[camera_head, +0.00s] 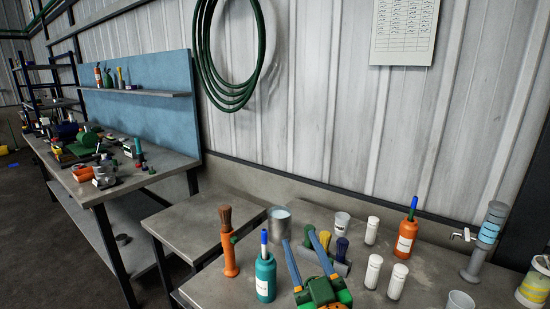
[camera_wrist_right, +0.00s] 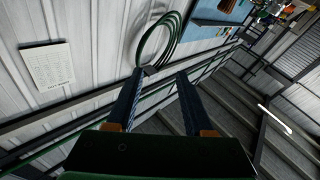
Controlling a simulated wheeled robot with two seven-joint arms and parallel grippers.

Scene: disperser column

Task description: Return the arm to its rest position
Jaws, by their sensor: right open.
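My right gripper (camera_head: 298,236) reaches in from the bottom of the head view, green with two long blue fingers. It is open, with nothing visible between the fingers. The fingers also show apart and empty in the right wrist view (camera_wrist_right: 161,72), with the wall and hose beyond them. In the head view the gripper appears over the front of the grey table (camera_head: 390,272), between a teal bottle (camera_head: 265,278) and a white jar (camera_head: 373,271). Its height above the table is hard to tell. My left gripper is not in view.
A grey column with a tap (camera_head: 484,242) stands at the right. An orange bottle (camera_head: 406,238), an orange-handled brush (camera_head: 228,240), a metal can (camera_head: 279,223) and a clear cup (camera_head: 461,300) stand nearby. A cluttered workbench (camera_head: 110,190) is at left. A green hose (camera_head: 235,100) hangs on the wall.

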